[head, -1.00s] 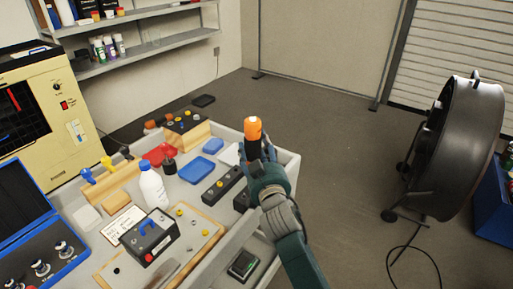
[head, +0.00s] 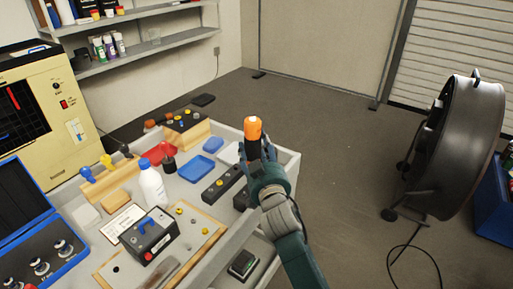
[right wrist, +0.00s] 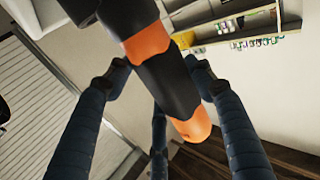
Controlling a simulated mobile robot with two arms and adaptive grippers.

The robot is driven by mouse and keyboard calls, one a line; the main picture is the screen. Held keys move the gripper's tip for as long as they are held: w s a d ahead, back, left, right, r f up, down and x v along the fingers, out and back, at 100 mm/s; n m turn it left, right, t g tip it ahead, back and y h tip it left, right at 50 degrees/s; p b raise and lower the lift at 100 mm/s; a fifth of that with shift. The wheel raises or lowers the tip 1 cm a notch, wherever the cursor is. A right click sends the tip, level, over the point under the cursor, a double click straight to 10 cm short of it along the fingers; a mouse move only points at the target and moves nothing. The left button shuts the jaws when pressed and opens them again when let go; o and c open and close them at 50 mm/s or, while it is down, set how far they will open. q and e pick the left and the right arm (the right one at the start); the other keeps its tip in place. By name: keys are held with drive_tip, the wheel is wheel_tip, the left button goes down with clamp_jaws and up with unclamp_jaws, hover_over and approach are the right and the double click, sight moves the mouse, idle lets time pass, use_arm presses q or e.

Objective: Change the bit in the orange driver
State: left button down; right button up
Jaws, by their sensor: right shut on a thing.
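The orange driver (head: 253,130) is an orange and black tool. My right gripper (head: 259,152) is shut on it and holds it upright, orange end up, over the right side of the bench. In the right wrist view the driver (right wrist: 168,82) lies between the blue fingers of the gripper (right wrist: 160,85), with orange bands on its black body. Its lower end and any bit in it are hidden in the head view. My left gripper is not in view.
The bench (head: 284,158) holds a white bottle (head: 152,184), a blue tray (head: 196,169), a black box with a blue switch (head: 149,234) and black blocks (head: 222,183). A blue case (head: 40,240) stands front left. A large fan (head: 460,150) stands on open floor at right.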

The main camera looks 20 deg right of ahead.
sight(258, 126)
drive_tip(key=shift+f+b, duration=0.6)
drive_tip(key=shift+f, duration=0.15)
idle(1.0)
drive_tip(key=shift+r+p, duration=4.75)
drive_tip(key=shift+r, duration=0.5)
drive_tip(key=shift+f, duration=0.1)
drive_tip(key=w+d+r+p, duration=0.2)
drive_tip(key=w+d, duration=0.1)
drive_tip(key=d, duration=0.1)
wheel_tip(258, 126, down, 8)
drive_tip(key=b, duration=0.7)
drive_tip(key=shift+b, duration=0.3)
